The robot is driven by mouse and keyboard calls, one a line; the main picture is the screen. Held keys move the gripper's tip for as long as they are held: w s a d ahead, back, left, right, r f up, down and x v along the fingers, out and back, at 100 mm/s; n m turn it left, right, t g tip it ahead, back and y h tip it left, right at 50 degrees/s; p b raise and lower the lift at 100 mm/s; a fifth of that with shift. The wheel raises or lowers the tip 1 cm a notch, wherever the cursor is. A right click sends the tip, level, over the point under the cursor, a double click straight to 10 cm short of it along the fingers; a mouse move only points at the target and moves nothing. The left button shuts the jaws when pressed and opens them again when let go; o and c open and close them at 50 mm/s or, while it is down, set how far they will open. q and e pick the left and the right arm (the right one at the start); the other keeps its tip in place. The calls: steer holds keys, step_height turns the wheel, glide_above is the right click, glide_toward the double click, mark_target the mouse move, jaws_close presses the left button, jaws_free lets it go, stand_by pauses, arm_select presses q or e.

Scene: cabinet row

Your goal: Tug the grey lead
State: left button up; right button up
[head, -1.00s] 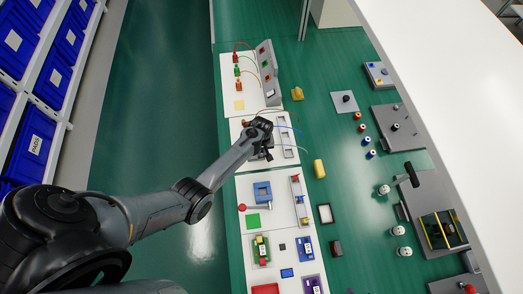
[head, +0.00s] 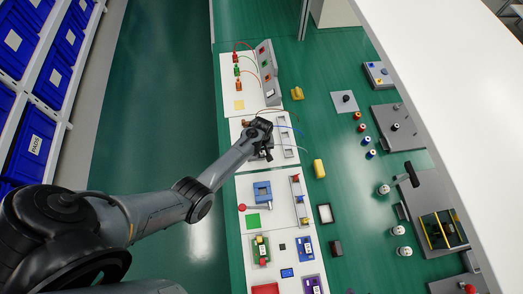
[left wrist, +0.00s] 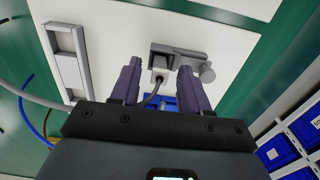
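My left gripper (head: 265,153) hangs over the white board (head: 231,130) with the coloured leads. In the left wrist view its two purple-grey fingers (left wrist: 158,67) are apart. A dark grey lead (left wrist: 151,98) runs from the plug down between the fingers and goes out of sight behind the gripper body. A lighter grey lead (left wrist: 25,96) comes out at the left; I cannot tell whether it is the same one. My right gripper is not in view.
A blue lead (left wrist: 22,112) and a red one lie left in the wrist view. A grey frame (left wrist: 67,62) stands on the board. A yellow block (head: 319,168) lies right of the boards. The left aisle floor is clear, with blue bins (head: 35,145) beyond.

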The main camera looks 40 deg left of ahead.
arm_select(q)
steer(key=shift+r, duration=0.65)
step_height(320, 180, up, 9)
steer(key=p, duration=0.2)
steer(key=s+f, duration=0.2)
steer(key=s, duration=0.2)
steer(key=s+f+g, duration=0.1)
steer(key=s+f, duration=0.2)
steer(key=s, duration=0.2)
steer(key=s+f+g, duration=0.1)
steer(key=s+f, duration=0.2)
steer(key=s, duration=0.2)
steer(key=shift+a+m, duration=0.1)
steer(key=shift+m, duration=0.2)
steer(key=s+d+r+m+y, duration=0.1)
steer(key=s+m, duration=0.1)
steer(key=s, duration=0.6)
steer(key=s+d+r+m+t, duration=0.4)
steer(key=d+r, duration=0.3)
steer(key=r, duration=0.4)
step_height(320, 180, up, 23)
steer(key=w+d+m+t+h+p, duration=0.1)
steer(key=m+p, duration=0.4)
steer(key=p, duration=0.7)
steer(key=shift+w+d+f+t, duration=0.15)
steer(key=shift+w+d+t, duration=0.15)
steer(key=shift+w+d, duration=0.45)
